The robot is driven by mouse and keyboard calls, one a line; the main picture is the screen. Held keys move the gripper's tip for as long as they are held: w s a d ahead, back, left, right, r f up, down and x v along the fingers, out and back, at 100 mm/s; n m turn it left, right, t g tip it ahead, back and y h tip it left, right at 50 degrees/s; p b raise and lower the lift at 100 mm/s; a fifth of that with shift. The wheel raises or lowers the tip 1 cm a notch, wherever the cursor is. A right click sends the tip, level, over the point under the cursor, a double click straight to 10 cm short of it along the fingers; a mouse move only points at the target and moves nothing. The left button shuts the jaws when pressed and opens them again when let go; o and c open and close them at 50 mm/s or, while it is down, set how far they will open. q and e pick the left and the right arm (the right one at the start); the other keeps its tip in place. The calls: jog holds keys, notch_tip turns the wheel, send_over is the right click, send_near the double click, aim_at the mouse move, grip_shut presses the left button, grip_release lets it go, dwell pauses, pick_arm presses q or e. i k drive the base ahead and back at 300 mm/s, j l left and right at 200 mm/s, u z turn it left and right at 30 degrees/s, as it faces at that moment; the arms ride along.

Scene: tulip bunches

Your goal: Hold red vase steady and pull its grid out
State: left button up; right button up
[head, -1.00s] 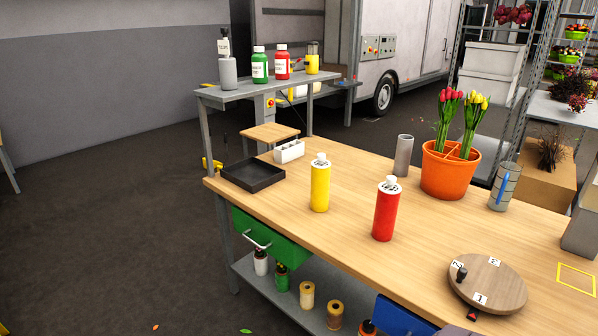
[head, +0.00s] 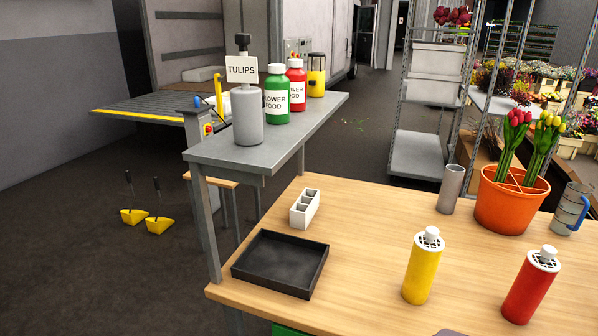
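The red vase (head: 529,291) stands upright on the wooden table at the lower right. Its grid (head: 544,260) is a pale perforated cap with a knob, seated in the top. A yellow vase (head: 421,272) with a similar grid stands to its left. Neither of my grippers is in view, and nothing touches the red vase.
A black tray (head: 281,264) and a white divided holder (head: 304,208) lie on the table's left part. An orange pot (head: 506,208) with tulips, a grey cylinder (head: 451,190) and a grey jug (head: 570,210) stand behind the vases. A raised grey shelf (head: 220,150) holds several bottles.

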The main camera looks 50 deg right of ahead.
aim_at(547, 255)
jog(key=i+z, duration=0.1)
jog(key=z, duration=0.35)
jog(key=i+z, duration=0.1)
jog(key=z, duration=0.35)
jog(key=i+j+z, duration=0.1)
jog(key=z, duration=0.3)
jog(key=j+z, duration=0.1)
jog(key=z, duration=0.35)
jog(key=i+j+z, duration=0.1)
jog(key=z, duration=0.35)
